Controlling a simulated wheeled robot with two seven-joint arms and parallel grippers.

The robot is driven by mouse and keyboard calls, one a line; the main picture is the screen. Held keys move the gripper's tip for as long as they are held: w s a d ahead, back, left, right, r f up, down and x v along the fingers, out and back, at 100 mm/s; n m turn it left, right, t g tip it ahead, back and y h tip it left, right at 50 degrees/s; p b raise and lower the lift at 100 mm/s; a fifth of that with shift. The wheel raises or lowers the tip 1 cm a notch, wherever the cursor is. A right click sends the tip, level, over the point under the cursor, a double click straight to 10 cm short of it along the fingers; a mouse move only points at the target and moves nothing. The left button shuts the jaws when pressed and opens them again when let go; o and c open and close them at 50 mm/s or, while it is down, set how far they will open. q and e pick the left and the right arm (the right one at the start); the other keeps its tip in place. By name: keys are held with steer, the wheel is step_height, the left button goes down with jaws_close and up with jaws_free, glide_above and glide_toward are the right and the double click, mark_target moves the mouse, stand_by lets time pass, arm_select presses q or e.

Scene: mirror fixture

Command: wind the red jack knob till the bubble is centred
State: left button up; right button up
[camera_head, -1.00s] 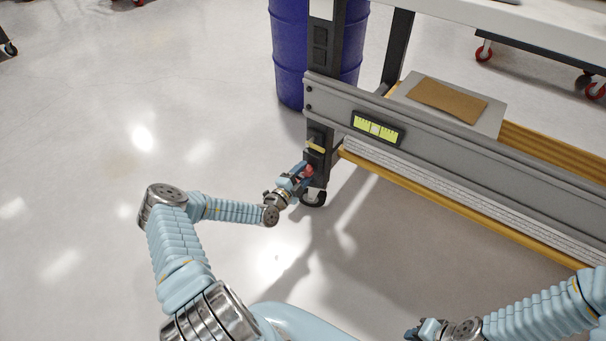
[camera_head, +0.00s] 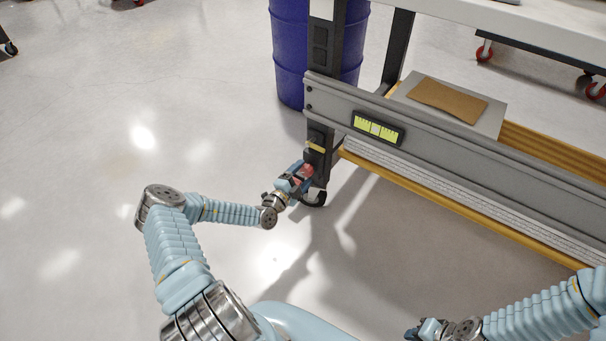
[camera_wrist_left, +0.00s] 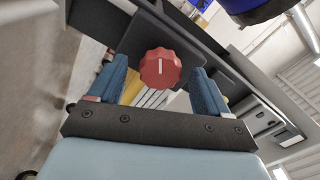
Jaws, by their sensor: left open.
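The red jack knob (camera_wrist_left: 160,68) is a fluted dial with a white line on its face, nearly upright in the left wrist view. It sits low on the dark leg in the head view (camera_head: 305,171). My left gripper (camera_head: 301,175) is open at the knob. Its blue fingers stand on either side of the knob in the left wrist view (camera_wrist_left: 160,84), with gaps showing. The level (camera_head: 377,128) is a yellow-green vial in a black frame on the grey beam. A pale patch shows near its middle; the bubble's exact place is too small to tell. My right gripper (camera_head: 425,330) is at the bottom edge.
A blue drum (camera_head: 289,55) stands behind. A brown sheet (camera_head: 448,100) lies behind the beam.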

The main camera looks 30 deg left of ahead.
arm_select(q)
steer(key=s+a, duration=0.1)
steer(key=s, duration=1.2)
steer(key=shift+p, duration=0.4)
